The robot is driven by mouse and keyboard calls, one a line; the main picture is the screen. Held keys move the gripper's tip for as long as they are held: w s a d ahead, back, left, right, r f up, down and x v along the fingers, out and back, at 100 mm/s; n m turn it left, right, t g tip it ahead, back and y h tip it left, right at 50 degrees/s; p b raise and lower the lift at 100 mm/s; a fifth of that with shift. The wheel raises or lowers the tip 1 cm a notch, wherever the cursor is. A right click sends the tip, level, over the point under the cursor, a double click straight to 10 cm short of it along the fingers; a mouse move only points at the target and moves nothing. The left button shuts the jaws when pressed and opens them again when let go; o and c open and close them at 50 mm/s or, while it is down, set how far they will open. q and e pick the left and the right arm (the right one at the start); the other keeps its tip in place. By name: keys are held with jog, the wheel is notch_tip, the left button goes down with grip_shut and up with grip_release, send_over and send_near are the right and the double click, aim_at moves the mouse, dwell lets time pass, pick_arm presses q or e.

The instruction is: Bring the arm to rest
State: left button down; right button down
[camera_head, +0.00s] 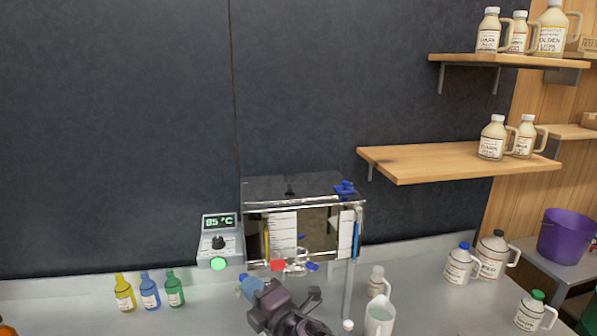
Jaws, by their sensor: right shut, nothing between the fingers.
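My right gripper (285,304), dark purple-grey, is at the bottom centre of the head view, in front of the evaporator and above the counter. It is shut and holds nothing. A blue object (249,284) shows at its left side, partly hidden by it; I cannot tell what it is. My left gripper is out of view. The evaporator (312,240), a clear-fronted box with papers inside, stands against the dark wall. A controller (219,240) reading 85 °C with a lit green button is left of it.
Yellow (124,293), blue (149,291) and green (174,289) bottles stand left on the counter. A white pitcher (379,316) and small jug (376,282) stand close right of the gripper. Capped jugs (459,264) stand farther right. Wooden shelves (447,161) hold more jugs.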

jog(key=s+d+f+m+t+h, duration=0.1)
jog(key=s+d+f+m+h, duration=0.2)
jog(key=d+m, duration=0.4)
jog(key=s+d+f+m+h+b, duration=0.1)
jog(key=d+f+m+h, duration=0.2)
jog(key=d+f+m, duration=0.35)
jog(key=s+d+f+m+t+h, duration=0.1)
jog(key=s+d+f+m+h, duration=0.15)
jog(key=d+m, duration=0.55)
jog(key=s+d+f+m+g+h, duration=0.2)
jog(key=s+d+f, duration=0.5)
jog(key=s, duration=0.3)
jog(key=s+d+f+m+g+h+b, duration=0.1)
jog(key=s+d+f+m+g+h, duration=0.1)
jog(key=s+d+f, duration=0.6)
jog(key=shift+s+d+m+h, duration=0.35)
jog(key=shift+s+h, duration=0.2)
jog(key=shift+s, duration=0.5)
